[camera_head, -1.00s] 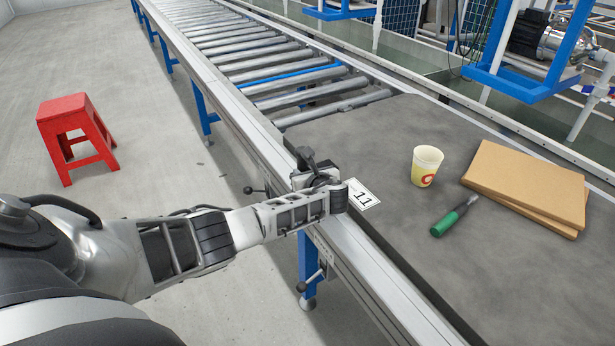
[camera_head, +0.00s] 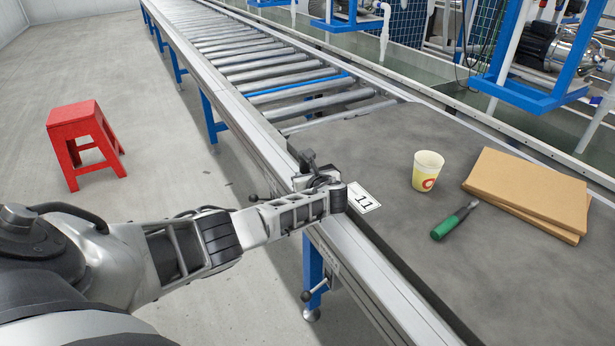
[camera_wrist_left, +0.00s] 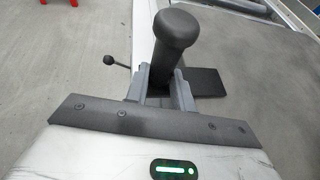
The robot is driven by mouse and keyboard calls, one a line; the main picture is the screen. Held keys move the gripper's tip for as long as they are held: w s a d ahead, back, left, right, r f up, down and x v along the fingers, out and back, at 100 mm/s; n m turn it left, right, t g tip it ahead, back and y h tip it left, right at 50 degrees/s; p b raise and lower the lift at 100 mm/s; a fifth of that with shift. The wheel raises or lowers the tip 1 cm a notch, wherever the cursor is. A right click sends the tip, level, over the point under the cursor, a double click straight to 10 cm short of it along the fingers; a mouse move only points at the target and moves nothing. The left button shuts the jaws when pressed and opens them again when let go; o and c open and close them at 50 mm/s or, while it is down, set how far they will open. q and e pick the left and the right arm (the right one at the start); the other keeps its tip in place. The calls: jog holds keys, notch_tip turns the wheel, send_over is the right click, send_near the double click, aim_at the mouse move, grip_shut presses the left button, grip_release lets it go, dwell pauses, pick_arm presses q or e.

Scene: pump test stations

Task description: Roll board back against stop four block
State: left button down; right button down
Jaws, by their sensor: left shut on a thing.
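The dark grey board (camera_head: 395,225) lies flat on the roller conveyor in the head view, its far edge across the rollers. A white tag marked 11 (camera_head: 363,198) is at its near left edge. My left gripper (camera_head: 322,184) is at this edge, shut on a black upright handle (camera_head: 308,160). The handle's round top stands between the fingers in the left wrist view (camera_wrist_left: 175,40). The fingers hide how it joins the board. I cannot make out a stop four block. My right gripper is not in view.
A paper cup (camera_head: 427,171), a green-handled screwdriver (camera_head: 452,222) and brown cardboard sheets (camera_head: 530,188) sit on the board. Bare rollers (camera_head: 255,60) run beyond it. A red stool (camera_head: 85,145) stands on the floor at left. Pumps in blue frames (camera_head: 535,90) stand at right.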

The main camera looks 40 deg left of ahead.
pick_arm(q)
jog(key=c, duration=1.6)
grip_release()
jog(key=shift+w+a+r, duration=0.1)
jog(key=shift+a+r, duration=0.3)
jog(key=shift+a, duration=0.2)
jog(key=o, duration=0.5)
jog(key=shift+w+f, duration=0.1)
jog(key=shift+f, duration=0.25)
jog(key=shift+d, duration=0.15)
